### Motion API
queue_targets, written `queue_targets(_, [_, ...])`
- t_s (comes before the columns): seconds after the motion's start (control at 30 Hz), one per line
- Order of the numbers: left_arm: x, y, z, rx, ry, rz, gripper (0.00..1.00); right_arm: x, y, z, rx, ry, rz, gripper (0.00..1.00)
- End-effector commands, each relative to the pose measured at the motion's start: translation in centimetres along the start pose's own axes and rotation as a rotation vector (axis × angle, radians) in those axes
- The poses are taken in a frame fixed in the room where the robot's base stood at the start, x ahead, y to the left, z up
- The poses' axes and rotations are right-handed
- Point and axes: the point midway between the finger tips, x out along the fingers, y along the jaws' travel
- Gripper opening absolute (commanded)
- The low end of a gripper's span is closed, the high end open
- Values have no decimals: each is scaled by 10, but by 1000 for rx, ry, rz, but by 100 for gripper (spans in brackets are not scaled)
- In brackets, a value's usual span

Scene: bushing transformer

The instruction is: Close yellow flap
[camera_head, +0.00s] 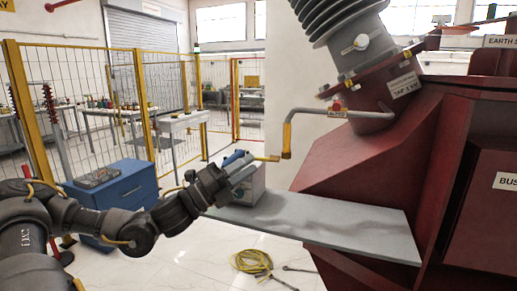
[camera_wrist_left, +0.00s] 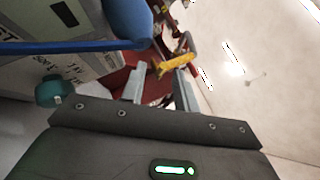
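The yellow flap (camera_head: 267,158) is a small yellow lever at the lower end of a grey bent pipe that comes out of the red transformer housing. It points left toward my left gripper (camera_head: 243,167). In the left wrist view the yellow flap (camera_wrist_left: 176,60) shows just beyond the fingertips, nearer the right finger. My left gripper (camera_wrist_left: 160,76) has its fingers apart, with nothing held between them. I cannot tell whether a finger touches the flap. My right gripper is not in view.
A grey box (camera_head: 252,187) with a blue part on top stands on the grey shelf (camera_head: 330,225), close to my left gripper. The red transformer (camera_head: 350,165) fills the right. A blue cabinet (camera_head: 128,191) stands at left. A yellow cable (camera_head: 252,262) lies on the floor.

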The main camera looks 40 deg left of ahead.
Motion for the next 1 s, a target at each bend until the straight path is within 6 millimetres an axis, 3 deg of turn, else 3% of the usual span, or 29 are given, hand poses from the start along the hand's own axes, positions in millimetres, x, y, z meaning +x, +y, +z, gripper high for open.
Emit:
queue_targets(0.03, [10,-6,3,-2,-2,-5,30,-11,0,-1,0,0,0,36])
queue_targets(0.3, [36,-2,2,1,-2,-1,30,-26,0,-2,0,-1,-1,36])
queue_targets(0.67, [39,0,1,2,-1,1,30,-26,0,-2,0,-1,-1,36])
queue_targets(0.9, [39,-1,1,2,-2,-1,0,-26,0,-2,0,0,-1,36])
queue_targets(1.0, [39,-1,1,2,-3,-2,0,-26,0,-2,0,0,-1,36])
